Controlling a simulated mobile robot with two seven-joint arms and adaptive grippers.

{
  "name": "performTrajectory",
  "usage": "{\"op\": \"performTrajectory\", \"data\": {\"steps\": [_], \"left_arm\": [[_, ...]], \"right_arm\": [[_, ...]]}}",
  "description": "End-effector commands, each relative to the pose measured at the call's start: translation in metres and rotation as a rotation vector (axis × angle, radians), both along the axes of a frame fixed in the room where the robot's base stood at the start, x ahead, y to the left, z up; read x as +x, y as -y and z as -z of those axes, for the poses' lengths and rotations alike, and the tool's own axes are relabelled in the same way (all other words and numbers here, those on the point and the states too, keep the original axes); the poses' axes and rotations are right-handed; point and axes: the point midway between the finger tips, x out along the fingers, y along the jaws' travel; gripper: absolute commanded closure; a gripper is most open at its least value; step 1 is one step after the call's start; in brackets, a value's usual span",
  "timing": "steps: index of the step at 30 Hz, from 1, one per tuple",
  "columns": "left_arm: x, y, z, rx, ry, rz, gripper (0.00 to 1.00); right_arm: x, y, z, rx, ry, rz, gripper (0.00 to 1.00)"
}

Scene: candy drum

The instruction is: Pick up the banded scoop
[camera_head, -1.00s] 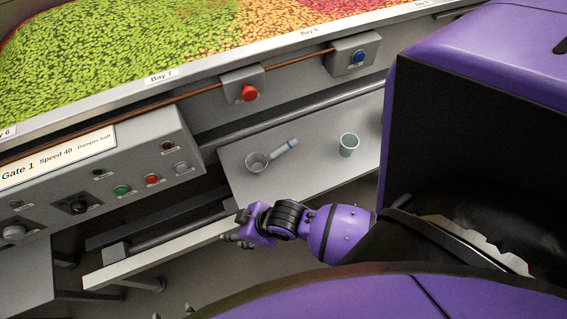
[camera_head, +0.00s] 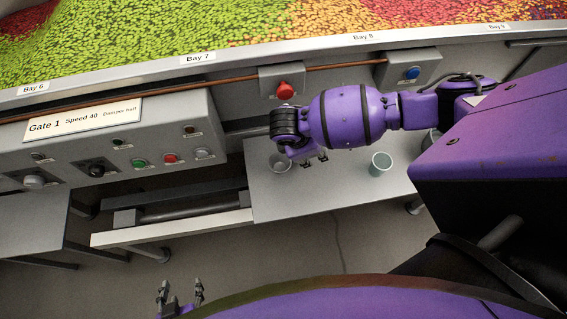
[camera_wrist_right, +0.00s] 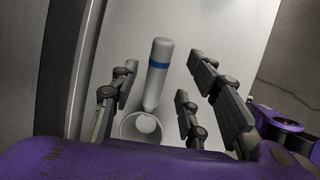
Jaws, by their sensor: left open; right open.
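The banded scoop lies on the grey shelf (camera_head: 310,200). In the head view its round bowl (camera_head: 280,163) shows just left of my right gripper (camera_head: 312,160), which hides the handle. In the right wrist view the pale handle (camera_wrist_right: 153,90) has a blue band and points away from me, with the bowl (camera_wrist_right: 140,128) nearer. My right gripper (camera_wrist_right: 163,75) is open above the scoop, its fingers on either side of the handle in that view. No grip on it shows. My left gripper (camera_head: 180,292) is open and empty at the bottom of the head view.
A pale green cup (camera_head: 380,164) stands on the shelf to the right of my right gripper. The control panel (camera_head: 120,150) and a red-button box (camera_head: 283,87) stand behind. A metal rail (camera_head: 180,212) runs left of the shelf. The shelf's front part is clear.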

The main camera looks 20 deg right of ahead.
Motion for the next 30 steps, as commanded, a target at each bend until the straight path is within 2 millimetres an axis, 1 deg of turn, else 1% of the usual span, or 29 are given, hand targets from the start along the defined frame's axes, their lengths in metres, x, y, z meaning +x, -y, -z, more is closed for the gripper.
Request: {"op": "performTrajectory", "data": {"steps": [6, 9, 12, 17, 20, 27, 30], "left_arm": [[-0.003, 0.002, 0.005, -0.003, -0.006, -0.002, 0.51], [-0.003, 0.003, 0.006, -0.006, -0.006, -0.005, 0.51], [-0.002, 0.005, 0.005, -0.009, -0.003, -0.008, 0.51], [0.001, 0.005, 0.003, -0.01, 0.004, -0.008, 0.51], [0.002, 0.005, 0.003, -0.01, 0.005, -0.007, 0.51], [0.001, 0.005, 0.003, -0.008, 0.004, -0.005, 0.51], [0.001, 0.004, 0.003, -0.008, 0.003, -0.004, 0.51]], "right_arm": [[0.005, 0.01, 0.032, 0.0, -0.001, 0.0, 0.57], [0.007, 0.014, 0.041, 0.002, 0.001, -0.001, 0.57], [0.007, 0.015, 0.044, 0.002, 0.002, -0.001, 0.57], [0.008, 0.015, 0.043, 0.002, 0.004, -0.001, 0.57], [0.008, 0.015, 0.043, 0.002, 0.004, -0.001, 0.68], [0.008, 0.015, 0.043, 0.003, 0.004, -0.001, 0.99], [0.008, 0.015, 0.043, 0.003, 0.004, -0.001, 1.0]]}}
